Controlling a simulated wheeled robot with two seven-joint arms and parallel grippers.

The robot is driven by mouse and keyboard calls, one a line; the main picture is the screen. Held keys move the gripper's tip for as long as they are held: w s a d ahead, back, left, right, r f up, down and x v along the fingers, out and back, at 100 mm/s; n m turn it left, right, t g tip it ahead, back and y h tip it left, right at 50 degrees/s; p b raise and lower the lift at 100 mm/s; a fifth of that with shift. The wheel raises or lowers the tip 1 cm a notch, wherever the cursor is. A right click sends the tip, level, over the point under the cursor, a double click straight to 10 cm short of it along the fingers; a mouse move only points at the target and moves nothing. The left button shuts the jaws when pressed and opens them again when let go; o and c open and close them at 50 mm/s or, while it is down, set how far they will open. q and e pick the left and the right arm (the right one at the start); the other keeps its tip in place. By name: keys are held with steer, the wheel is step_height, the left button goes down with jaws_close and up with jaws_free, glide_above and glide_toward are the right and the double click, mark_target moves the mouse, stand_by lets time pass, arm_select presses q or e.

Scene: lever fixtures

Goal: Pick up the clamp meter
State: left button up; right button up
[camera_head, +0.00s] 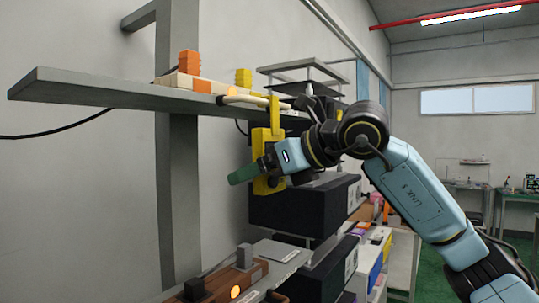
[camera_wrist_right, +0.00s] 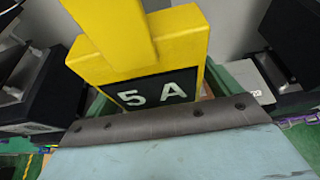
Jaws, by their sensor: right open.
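The clamp meter is a yellow body (camera_head: 260,141) with an upright yellow arm, in front of the grey shelf's edge in the head view. In the right wrist view the clamp meter (camera_wrist_right: 185,32) fills the top middle, with a dark display reading "5 A". My right gripper (camera_head: 257,171) is at the lower part of the meter, with one green finger showing in front of it. In the wrist view the green fingers of my right gripper (camera_wrist_right: 172,90) lie on either side of the meter, open. Contact cannot be told. My left gripper is not in view.
The grey shelf (camera_head: 85,90) carries an orange block stack (camera_head: 189,62), a yellow block stack (camera_head: 243,77) and pale bars. Black boxes (camera_head: 290,208) stand below and behind my gripper. A brown box with knobs (camera_head: 225,282) is at the lower front.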

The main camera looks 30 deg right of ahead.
steer(key=c, duration=1.1)
steer(key=shift+r, duration=0.1)
steer(key=shift+c, duration=0.9)
steer(key=shift+r, duration=0.1)
